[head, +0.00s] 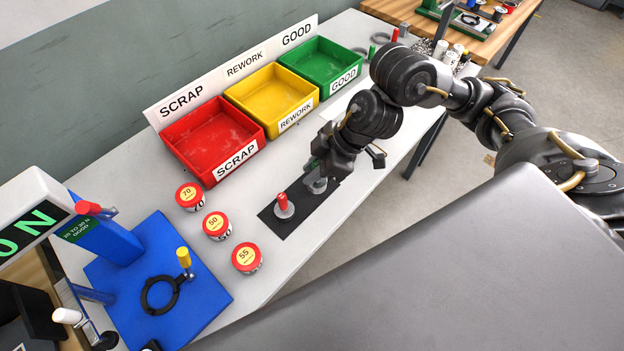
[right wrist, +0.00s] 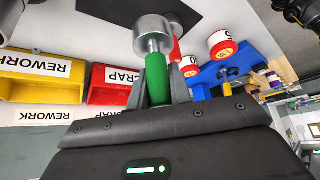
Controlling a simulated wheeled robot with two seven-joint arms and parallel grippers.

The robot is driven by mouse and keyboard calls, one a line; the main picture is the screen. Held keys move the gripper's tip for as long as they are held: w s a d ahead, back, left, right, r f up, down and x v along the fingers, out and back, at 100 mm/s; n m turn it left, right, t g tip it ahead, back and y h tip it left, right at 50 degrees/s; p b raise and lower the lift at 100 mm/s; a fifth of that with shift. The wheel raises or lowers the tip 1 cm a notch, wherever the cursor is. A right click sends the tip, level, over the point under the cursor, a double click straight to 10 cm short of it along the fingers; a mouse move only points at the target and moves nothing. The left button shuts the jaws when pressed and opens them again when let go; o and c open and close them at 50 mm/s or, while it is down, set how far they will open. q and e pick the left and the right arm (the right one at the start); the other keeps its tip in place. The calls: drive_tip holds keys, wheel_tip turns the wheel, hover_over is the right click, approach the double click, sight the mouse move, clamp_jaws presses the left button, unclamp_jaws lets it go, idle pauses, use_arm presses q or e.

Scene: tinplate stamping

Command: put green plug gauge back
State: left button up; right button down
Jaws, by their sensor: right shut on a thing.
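My right gripper (head: 330,160) is over the black mat (head: 275,222) and shut on the green plug gauge. In the right wrist view the green handle (right wrist: 158,80) is between the fingers, with the metal head (right wrist: 153,32) pointing away from the gripper. In the head view the gripper mostly hides this gauge; its metal head (head: 316,186) shows low over the mat's far end. I cannot tell whether it touches the mat. The red plug gauge (head: 283,203) stands upright on the mat, beside it. My left gripper is not in view.
Red (head: 212,135), yellow (head: 272,98) and green (head: 321,64) trays stand along the back. Red-lidded cans (head: 216,226) are left of the mat. A blue stand (head: 160,270) with a black ring and a yellow-handled gauge (head: 184,259) is at lower left.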

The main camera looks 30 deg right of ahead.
drive_tip(key=shift+w+d+f+b, duration=0.4)
drive_tip(key=shift+w+f, duration=0.45)
drive_tip(key=shift+f, duration=0.65)
drive_tip(key=shift+w+d+f+b, duration=0.45)
drive_tip(key=shift+w+f, duration=0.45)
drive_tip(key=shift+f, duration=0.65)
drive_tip(key=shift+w+d+f+b, duration=0.4)
drive_tip(key=shift+w+f, duration=0.45)
drive_tip(key=shift+f, duration=0.65)
drive_tip(key=c, duration=1.3)
unclamp_jaws()
drive_tip(key=shift+f, duration=0.15)
drive_tip(key=shift+r, duration=0.25)
drive_tip(key=v, duration=1.2)
drive_tip(key=shift+f+p, duration=0.1)
drive_tip(key=shift+p, duration=0.3)
